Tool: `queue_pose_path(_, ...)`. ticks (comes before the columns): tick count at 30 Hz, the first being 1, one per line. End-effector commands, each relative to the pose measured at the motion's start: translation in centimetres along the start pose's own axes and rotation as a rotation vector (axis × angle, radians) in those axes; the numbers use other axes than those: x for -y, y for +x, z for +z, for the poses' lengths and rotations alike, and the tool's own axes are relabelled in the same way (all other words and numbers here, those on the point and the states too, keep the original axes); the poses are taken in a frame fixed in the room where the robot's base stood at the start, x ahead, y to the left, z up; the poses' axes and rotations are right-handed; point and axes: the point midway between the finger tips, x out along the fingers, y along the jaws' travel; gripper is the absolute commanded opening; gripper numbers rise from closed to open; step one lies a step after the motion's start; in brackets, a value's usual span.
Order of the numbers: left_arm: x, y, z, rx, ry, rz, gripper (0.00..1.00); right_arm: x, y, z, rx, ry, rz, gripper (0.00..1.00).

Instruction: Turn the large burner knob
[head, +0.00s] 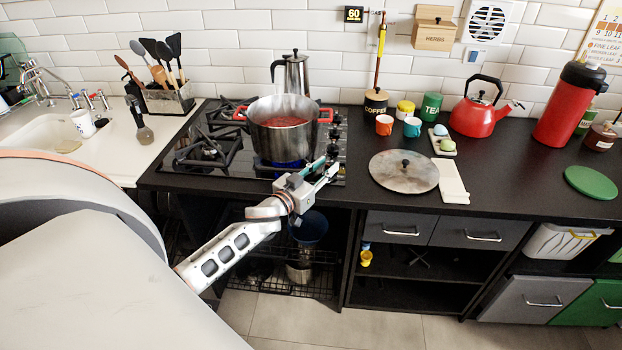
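The black gas hob (232,178) is set in the dark counter, with a row of small dark knobs (334,150) along its right edge. Which knob is the large burner's I cannot tell for sure. A steel pot (283,137) with red handles stands on a burner, and blue shows beneath it. My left gripper (331,164) is at the hob's front right corner, by the nearest knobs. Its two fingers show apart, with a gap between them. The gripper partly hides the hob's corner, and contact with a knob cannot be made out. My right gripper is out of view.
A moka pot (293,72) stands behind the pot. A round metal lid (404,171) and a white board (452,183) lie right of the hob. Cups, jars and a red kettle (481,112) stand behind.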

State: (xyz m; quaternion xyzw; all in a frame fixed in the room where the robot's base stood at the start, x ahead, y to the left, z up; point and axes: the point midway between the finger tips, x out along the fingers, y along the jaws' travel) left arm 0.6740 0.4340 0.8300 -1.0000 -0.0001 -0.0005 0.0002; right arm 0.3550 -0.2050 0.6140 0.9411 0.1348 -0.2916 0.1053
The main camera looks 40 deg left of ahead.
Motion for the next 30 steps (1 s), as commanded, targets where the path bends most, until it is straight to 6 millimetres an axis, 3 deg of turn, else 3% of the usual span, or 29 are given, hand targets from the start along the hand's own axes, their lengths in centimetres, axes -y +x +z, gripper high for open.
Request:
queue_pose_path(6, 0.0, -4.4, 0.1, 0.002, -0.003, 0.000, 0.26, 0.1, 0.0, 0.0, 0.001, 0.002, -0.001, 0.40)
queue_pose_path(12, 0.0, -7.2, 0.1, 0.002, -0.002, -0.001, 0.26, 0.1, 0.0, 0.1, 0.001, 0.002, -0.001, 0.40)
queue_pose_path(18, 0.0, -8.4, 0.0, 0.000, -0.001, -0.001, 0.26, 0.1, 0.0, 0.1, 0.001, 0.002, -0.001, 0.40)
queue_pose_path(26, 0.0, -8.5, 0.0, 0.000, -0.001, -0.001, 0.26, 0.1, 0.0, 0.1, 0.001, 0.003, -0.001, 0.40)
queue_pose_path(28, 0.0, -8.5, 0.0, 0.000, -0.001, -0.001, 0.26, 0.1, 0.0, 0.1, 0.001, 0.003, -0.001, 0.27)
queue_pose_path(30, 0.0, -8.5, 0.0, 0.000, -0.001, -0.001, 0.26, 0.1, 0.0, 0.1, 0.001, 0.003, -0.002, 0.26)
